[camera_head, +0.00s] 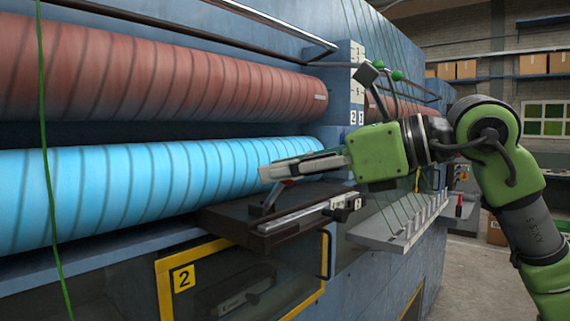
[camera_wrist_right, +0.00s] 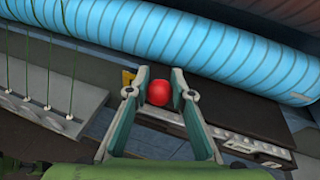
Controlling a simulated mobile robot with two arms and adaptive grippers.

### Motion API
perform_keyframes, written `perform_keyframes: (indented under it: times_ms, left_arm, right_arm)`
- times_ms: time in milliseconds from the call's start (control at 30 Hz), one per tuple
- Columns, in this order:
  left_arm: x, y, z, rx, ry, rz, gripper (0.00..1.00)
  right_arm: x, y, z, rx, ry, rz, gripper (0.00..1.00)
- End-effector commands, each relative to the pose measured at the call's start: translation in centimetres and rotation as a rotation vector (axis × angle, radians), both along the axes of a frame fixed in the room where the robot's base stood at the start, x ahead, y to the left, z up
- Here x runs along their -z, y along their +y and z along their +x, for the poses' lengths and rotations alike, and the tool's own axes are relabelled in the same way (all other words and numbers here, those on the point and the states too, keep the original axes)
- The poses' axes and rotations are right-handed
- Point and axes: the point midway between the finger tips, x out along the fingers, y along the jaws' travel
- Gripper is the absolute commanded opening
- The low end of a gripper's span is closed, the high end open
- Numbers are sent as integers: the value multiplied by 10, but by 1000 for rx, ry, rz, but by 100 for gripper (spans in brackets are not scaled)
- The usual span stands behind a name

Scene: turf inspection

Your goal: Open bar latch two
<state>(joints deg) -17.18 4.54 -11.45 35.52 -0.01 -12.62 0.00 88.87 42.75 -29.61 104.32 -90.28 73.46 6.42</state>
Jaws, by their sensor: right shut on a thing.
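The bar latch (camera_head: 292,216) is a dark plate with a silver bar, mounted on the machine's ledge in front of the blue roller, above the door marked 2. A short lever rises from it, its end just under my fingers. My right gripper (camera_head: 270,174) reaches in from the right above the latch. In the right wrist view my right gripper (camera_wrist_right: 160,76) has its two fingers on either side of a round red knob (camera_wrist_right: 158,92) and is shut on it. The latch's dark plate also shows below the roller (camera_wrist_right: 245,115) in that view. My left gripper is out of sight.
A bright blue ribbed roller (camera_head: 120,190) runs close behind the latch, with a red-brown roller (camera_head: 150,70) above. A yellow-framed door (camera_head: 165,290) marked 2 lies below. A grey shelf with green cords (camera_head: 385,240) stands at right. Open floor lies farther right.

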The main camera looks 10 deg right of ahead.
Motion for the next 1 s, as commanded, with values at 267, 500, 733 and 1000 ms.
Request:
perform_keyframes:
  times_ms: [267, 500, 733, 1000]
  left_arm:
    - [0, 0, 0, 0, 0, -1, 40]
    - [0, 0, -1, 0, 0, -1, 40]
    - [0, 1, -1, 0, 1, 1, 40]
    - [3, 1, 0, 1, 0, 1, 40]
  right_arm:
    - [0, -1, 2, 3, -1, 1, 0]
    - [1, 0, 1, 2, 1, 0, 39]
    - [1, 0, 0, 0, 2, -1, 39]
    - [-8, -25, -18, 4, 0, 0, 39]
